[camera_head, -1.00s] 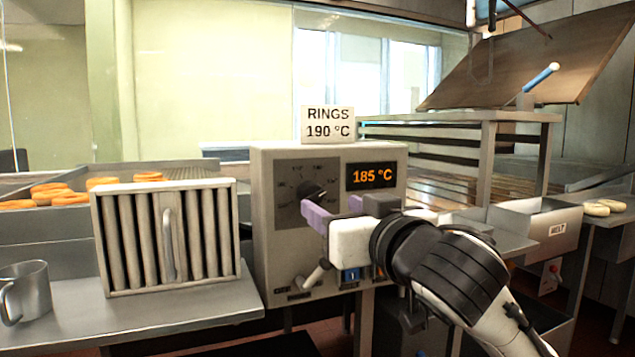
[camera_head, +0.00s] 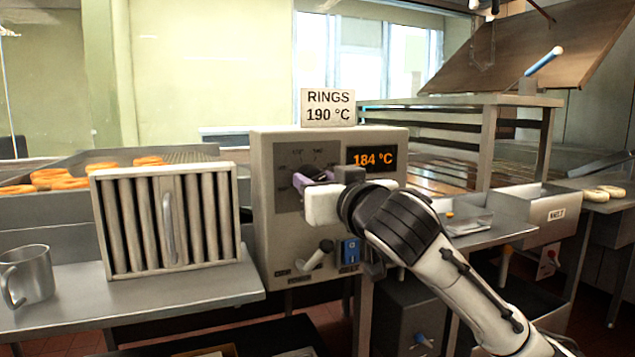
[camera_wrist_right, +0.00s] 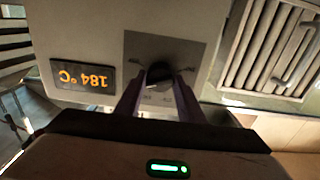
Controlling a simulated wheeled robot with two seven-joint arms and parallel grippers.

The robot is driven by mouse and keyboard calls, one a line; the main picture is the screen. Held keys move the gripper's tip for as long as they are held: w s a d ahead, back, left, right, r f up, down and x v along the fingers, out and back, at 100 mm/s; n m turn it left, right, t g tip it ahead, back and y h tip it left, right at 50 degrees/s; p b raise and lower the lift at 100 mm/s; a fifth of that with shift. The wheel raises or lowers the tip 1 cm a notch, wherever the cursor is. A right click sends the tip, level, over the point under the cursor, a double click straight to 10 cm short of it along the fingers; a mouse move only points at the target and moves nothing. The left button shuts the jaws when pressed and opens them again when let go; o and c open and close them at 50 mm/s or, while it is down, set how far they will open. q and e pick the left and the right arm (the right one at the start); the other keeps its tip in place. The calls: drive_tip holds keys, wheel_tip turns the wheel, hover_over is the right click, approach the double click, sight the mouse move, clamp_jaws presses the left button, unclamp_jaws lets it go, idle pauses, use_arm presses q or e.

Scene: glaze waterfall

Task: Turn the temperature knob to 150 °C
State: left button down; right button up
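The temperature knob (camera_head: 318,172) is a dark dial on a darker square plate of the grey control box (camera_head: 262,225). In the right wrist view the knob (camera_wrist_right: 159,72) sits between the two purple fingers of my right gripper (camera_wrist_right: 159,82). The fingers are apart, one on each side of the knob; I cannot tell whether they touch it. In the head view my right gripper (camera_head: 313,181) covers part of the dial. The orange display (camera_head: 372,159) reads 184 °C. My left gripper is not in view.
A card (camera_head: 328,107) on the box reads "RINGS 190 °C". Below the dial are a lever (camera_head: 318,254) and a blue switch (camera_head: 349,251). A slatted metal filter (camera_head: 165,222) and a metal mug (camera_head: 27,276) stand on the left counter. Racks stand at right.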

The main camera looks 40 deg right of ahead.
drive_tip(key=shift+c, duration=1.1)
